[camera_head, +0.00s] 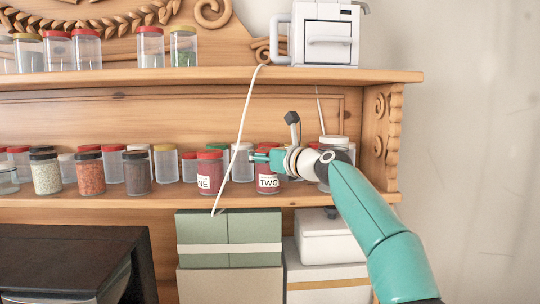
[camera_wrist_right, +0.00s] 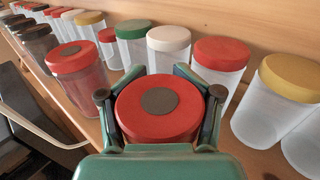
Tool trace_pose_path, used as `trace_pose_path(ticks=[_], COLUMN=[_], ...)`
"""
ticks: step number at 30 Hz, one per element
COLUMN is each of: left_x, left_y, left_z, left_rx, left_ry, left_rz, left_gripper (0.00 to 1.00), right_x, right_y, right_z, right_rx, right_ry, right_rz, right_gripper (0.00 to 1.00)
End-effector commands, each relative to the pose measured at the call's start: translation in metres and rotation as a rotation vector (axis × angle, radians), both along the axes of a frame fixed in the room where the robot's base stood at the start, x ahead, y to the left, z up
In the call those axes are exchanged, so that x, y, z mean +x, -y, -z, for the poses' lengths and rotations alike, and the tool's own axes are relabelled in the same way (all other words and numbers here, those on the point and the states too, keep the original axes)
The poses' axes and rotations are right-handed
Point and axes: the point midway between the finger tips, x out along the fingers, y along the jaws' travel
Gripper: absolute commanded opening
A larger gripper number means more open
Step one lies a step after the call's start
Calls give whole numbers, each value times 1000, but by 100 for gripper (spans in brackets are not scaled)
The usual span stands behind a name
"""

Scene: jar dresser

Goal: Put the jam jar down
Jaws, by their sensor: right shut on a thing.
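A red jam jar (camera_head: 268,183) labelled "TWO" is held by my right gripper (camera_head: 261,157) over the lower shelf of the dresser. In the right wrist view its red lid (camera_wrist_right: 160,122) with a dark disc sits between the two fingers of my right gripper (camera_wrist_right: 160,94), which is shut on it. The jar looks upright, and its base is about level with the shelf; I cannot tell whether it touches. A similar red jar (camera_head: 210,175), its label partly read as "NE", stands to its left, apart from it. My left gripper is not in view.
Clear jars with coloured lids (camera_wrist_right: 222,60) stand in a row close behind the held jar. Filled spice jars (camera_head: 90,174) stand further left. A white cable (camera_head: 240,135) hangs before the shelf. Green boxes (camera_head: 228,228) and a white container (camera_head: 325,240) are below.

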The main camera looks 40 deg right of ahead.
Motion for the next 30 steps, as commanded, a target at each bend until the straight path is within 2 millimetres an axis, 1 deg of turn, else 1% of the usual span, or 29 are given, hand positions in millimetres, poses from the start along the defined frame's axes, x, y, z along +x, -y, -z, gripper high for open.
trace_pose_path(ticks=[7, 11, 12, 17, 18, 26, 30], left_x=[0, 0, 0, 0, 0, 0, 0], left_y=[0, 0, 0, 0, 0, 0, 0], left_z=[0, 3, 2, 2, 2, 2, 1], left_rx=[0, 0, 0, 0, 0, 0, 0], left_ry=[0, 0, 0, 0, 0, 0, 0], left_rz=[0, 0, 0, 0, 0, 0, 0], left_gripper=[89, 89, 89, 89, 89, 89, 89], right_x=[1, 1, 2, 2, 2, 2, 1], right_y=[-2, -3, -3, -3, -3, -3, -3], right_z=[-2, 2, 3, 3, 3, 3, 0], right_rx=[0, 0, 0, 0, 0, 0, 0], right_ry=[4, 3, 0, -1, -1, -1, 0], right_rz=[-4, -5, -6, -7, -7, -7, -6], right_gripper=[0, 0, 59, 86, 89, 89, 89])
